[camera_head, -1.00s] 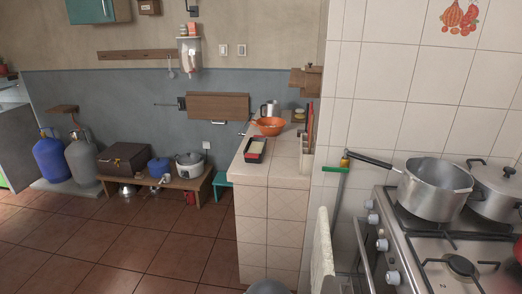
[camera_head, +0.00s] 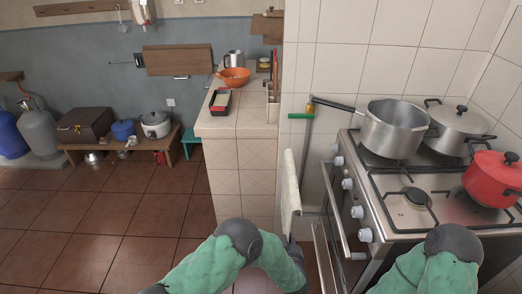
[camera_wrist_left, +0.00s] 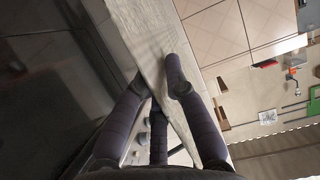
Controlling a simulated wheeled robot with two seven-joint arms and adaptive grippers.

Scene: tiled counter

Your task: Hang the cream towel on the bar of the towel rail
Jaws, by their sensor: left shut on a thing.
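The cream towel (camera_head: 290,190) shows as a narrow, nearly edge-on strip between the tiled counter and the stove. My left gripper (camera_head: 293,243) is at its lower end, small and partly hidden by my arm. In the left wrist view the gripper's dark fingers (camera_wrist_left: 158,90) are closed on the towel (camera_wrist_left: 150,35), which extends beyond the fingertips. I cannot clearly make out the towel rail or its bar, nor whether the towel touches it. My right arm shows at the bottom right, but its gripper is out of view.
The stove (camera_head: 410,185) stands close on the right, with a steel pot (camera_head: 394,128) and a red pot (camera_head: 494,178) on it. The tiled counter (camera_head: 240,160) is just left of the towel. The brown floor (camera_head: 110,225) is free further left.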

